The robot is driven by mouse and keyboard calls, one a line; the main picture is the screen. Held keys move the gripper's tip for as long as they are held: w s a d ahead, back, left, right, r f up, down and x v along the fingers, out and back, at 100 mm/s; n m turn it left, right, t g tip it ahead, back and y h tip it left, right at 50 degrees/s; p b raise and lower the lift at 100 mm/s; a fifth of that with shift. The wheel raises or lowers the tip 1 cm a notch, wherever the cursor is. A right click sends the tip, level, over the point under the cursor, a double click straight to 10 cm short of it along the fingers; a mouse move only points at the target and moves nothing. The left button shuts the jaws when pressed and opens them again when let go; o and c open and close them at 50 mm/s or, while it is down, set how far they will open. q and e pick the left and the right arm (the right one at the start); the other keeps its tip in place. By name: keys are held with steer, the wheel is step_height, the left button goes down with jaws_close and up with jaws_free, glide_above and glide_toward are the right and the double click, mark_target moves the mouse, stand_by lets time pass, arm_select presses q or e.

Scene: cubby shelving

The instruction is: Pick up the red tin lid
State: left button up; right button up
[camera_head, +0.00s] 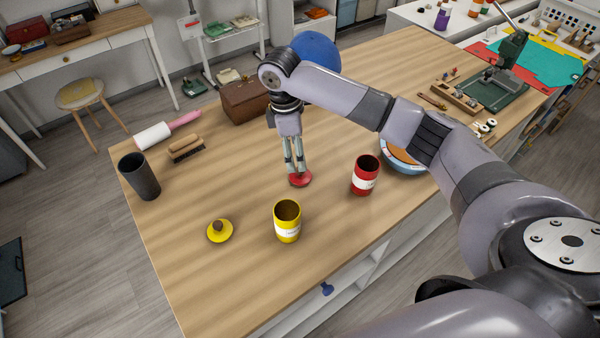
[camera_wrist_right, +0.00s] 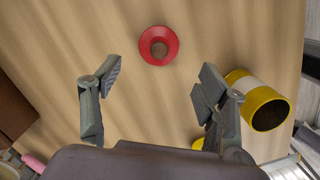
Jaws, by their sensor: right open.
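The red tin lid (camera_head: 301,180) lies flat on the wooden table, with a brown knob on top. It also shows in the right wrist view (camera_wrist_right: 170,42), beyond and between the fingertips. My right gripper (camera_head: 295,168) points down just above the lid, partly hiding it in the head view. In the right wrist view my right gripper (camera_wrist_right: 157,80) is open, with nothing between its fingers. The open red tin (camera_head: 365,176) stands to the right of the lid. My left gripper is not in view.
A yellow tin (camera_head: 288,224) and a yellow lid (camera_head: 219,231) stand nearer on the wooden table (camera_head: 200,290). A dark cup (camera_head: 140,178), a brush (camera_head: 186,148) and a rolling pin (camera_head: 165,131) are at the left. A bowl (camera_head: 405,162) is partly hidden by my right arm.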

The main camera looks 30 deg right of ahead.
mark_target(300, 174)
steer(key=shift+s+d+f, duration=0.1)
steer(key=shift+f, duration=0.5)
steer(key=shift+s+d+f, duration=0.1)
steer(key=shift+f, duration=0.5)
steer(key=shift+f+p, duration=0.3)
steer(key=shift+p, duration=0.05)
steer(key=f, duration=0.1)
steer(key=f+p, duration=0.1)
steer(key=f, duration=0.1)
steer(key=shift+d+f, duration=0.3)
steer(key=shift+d, duration=0.05)
steer(key=shift+f, duration=0.5)
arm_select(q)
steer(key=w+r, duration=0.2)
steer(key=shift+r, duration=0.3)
arm_select(e)
steer(key=shift+c, duration=0.6)
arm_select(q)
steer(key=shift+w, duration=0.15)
arm_select(e)
steer(key=c, duration=1)
steer(key=shift+o, duration=0.2)
